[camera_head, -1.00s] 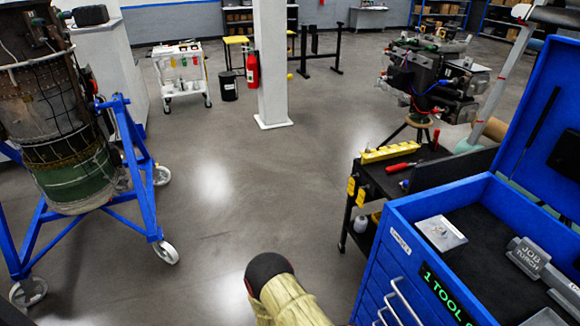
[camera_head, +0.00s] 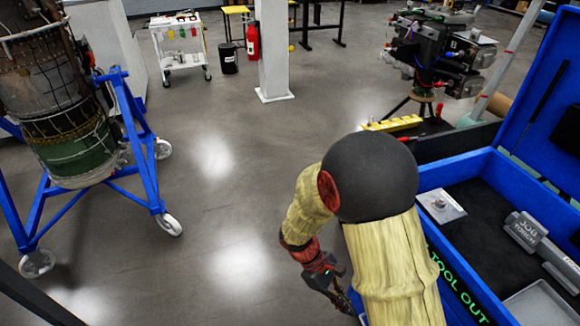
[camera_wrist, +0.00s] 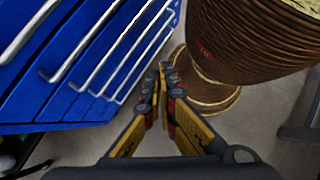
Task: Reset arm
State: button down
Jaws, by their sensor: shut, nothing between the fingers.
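My arm, in yellow-tan covers with a black elbow, rises at the lower middle of the head view, in front of the blue tool chest. My gripper (camera_head: 340,298) hangs low at the chest's left side, small and dark in that view. In the wrist view my gripper (camera_wrist: 163,72) has its two fingers brought together at the tips, with nothing held. The blue chest's drawer fronts with silver handles (camera_wrist: 108,48) show beyond the fingers at upper left; the gripper appears apart from them.
The open blue tool chest (camera_head: 445,172) stands at right, with a grey torch holder (camera_head: 530,232) inside. An engine on a blue wheeled stand (camera_head: 150,190) is at left. A white pillar (camera_head: 272,50) and white cart (camera_head: 180,45) stand behind. The middle floor is clear.

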jog(key=s+d+r+m+t+y, duration=0.1)
jog(key=s+r+m+t+y, duration=0.1)
jog(key=r, duration=0.8)
jog(key=s+d+r+m+t+y, duration=0.1)
jog(key=r+m+t, duration=0.3)
jog(key=r, duration=0.6)
jog(key=s+d+r+m+t+y, duration=0.1)
jog(key=s+r+m+t+y, duration=0.2)
jog(key=r, duration=0.7)
jog(key=shift+s+d+m+t+y, duration=0.3)
jog(key=shift+m+t, duration=0.3)
jog(key=shift+m, duration=0.3)
jog(key=shift+d, duration=0.1)
